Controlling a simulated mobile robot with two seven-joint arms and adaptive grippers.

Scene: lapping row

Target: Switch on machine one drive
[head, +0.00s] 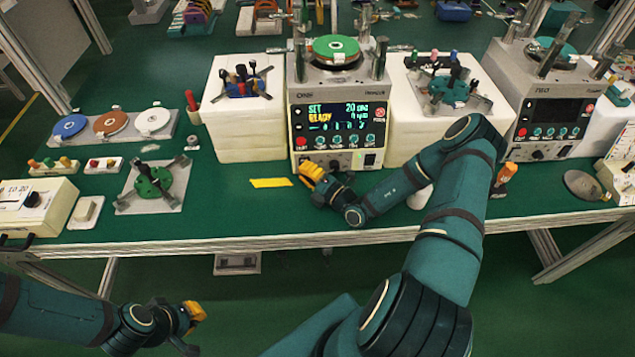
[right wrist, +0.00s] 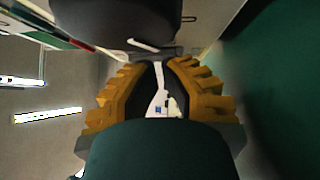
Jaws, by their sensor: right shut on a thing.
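Machine one (head: 337,113) stands at the middle of the bench. My right gripper (head: 311,173) is low before the panel's left part, beside the knob. Its yellow fingers also show in the right wrist view (right wrist: 160,85). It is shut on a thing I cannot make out. My left gripper (head: 192,328) is open and empty, low before the bench.
A second machine (head: 545,112) with a dark screen stands at the right. White blocks (head: 238,110) carry fixtures beside machine one. A yellow strip (head: 270,183) lies left of my right gripper. A green fixture (head: 152,184) and a tray of discs (head: 112,128) are at left.

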